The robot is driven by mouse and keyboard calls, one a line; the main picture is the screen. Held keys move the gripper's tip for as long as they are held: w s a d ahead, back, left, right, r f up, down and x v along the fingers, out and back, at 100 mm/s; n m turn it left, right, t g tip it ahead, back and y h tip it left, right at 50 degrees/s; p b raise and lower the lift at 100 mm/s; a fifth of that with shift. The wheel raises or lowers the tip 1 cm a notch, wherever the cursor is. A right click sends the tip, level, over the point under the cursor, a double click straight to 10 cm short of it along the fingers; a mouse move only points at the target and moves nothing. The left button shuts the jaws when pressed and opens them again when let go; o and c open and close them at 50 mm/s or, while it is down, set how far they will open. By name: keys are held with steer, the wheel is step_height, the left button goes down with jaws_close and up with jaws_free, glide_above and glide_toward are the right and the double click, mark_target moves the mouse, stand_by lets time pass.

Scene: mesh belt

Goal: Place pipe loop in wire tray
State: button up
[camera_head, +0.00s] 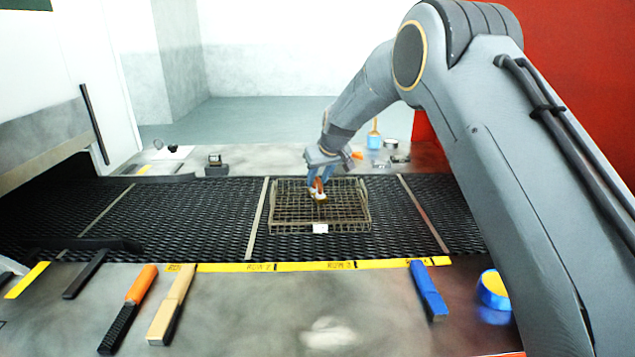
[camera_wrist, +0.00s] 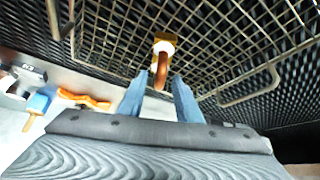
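The pipe loop (camera_wrist: 160,67) is a copper-coloured bent tube with a pale collar and a brass-yellow end. In the wrist view its upper part stands between the two blue fingers of my gripper (camera_wrist: 160,82), with a narrow gap on each side. In the head view the pipe loop (camera_head: 319,188) is below my gripper (camera_head: 320,177), over the inside of the wire tray (camera_head: 362,222). Its lower end appears at the tray's mesh floor, but I cannot tell if it bears on it. The tray also shows in the wrist view (camera_wrist: 222,50).
The tray sits on the black mesh belt (camera_head: 215,215).

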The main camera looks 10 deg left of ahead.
steer(key=b+v, duration=0.2)
steer(key=v, duration=0.8)
steer(key=shift+r, duration=0.2)
steer(key=shift+s+d, duration=0.1)
